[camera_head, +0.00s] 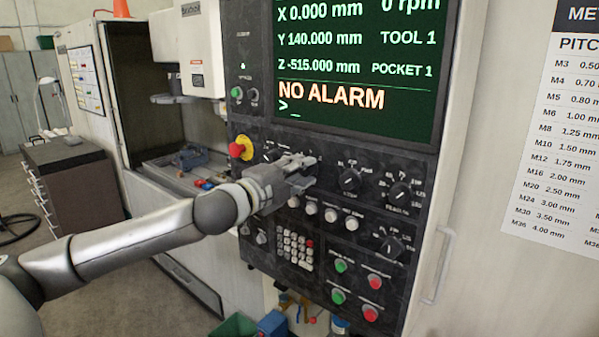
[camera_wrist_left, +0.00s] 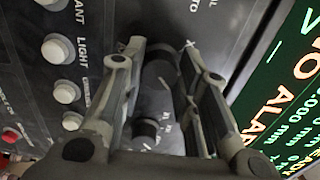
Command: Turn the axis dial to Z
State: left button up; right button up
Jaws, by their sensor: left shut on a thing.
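My left gripper (camera_head: 306,173) reaches the black control panel (camera_head: 270,200) from the left, below the screen. In the left wrist view the gripper (camera_wrist_left: 160,62) has its two fingers on either side of a dark knob (camera_wrist_left: 158,85), shut on it. An X-like mark shows beside this knob, so it appears to be the axis dial. The gripper hides it in the head view. Its pointer direction and its other marks cannot be made out. My right gripper is not in view.
Another black dial (camera_head: 349,180) sits just right of the gripper, with a further one (camera_head: 400,194) beyond. A red emergency button (camera_head: 240,147) lies to the left. White buttons (camera_head: 331,215) run below. The screen (camera_head: 355,60) above reads NO ALARM.

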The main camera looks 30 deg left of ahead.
pick_arm(q)
jog(key=o, duration=1)
jog(key=shift+s+a+f, duration=0.1)
jog(key=shift+s+a, duration=0.1)
jog(key=shift+s, duration=0.45)
jog(key=shift+s+a, duration=0.15)
jog(key=shift+s, duration=2.55)
jog(key=shift+s+a, duration=0.15)
jog(key=shift+s, duration=2.5)
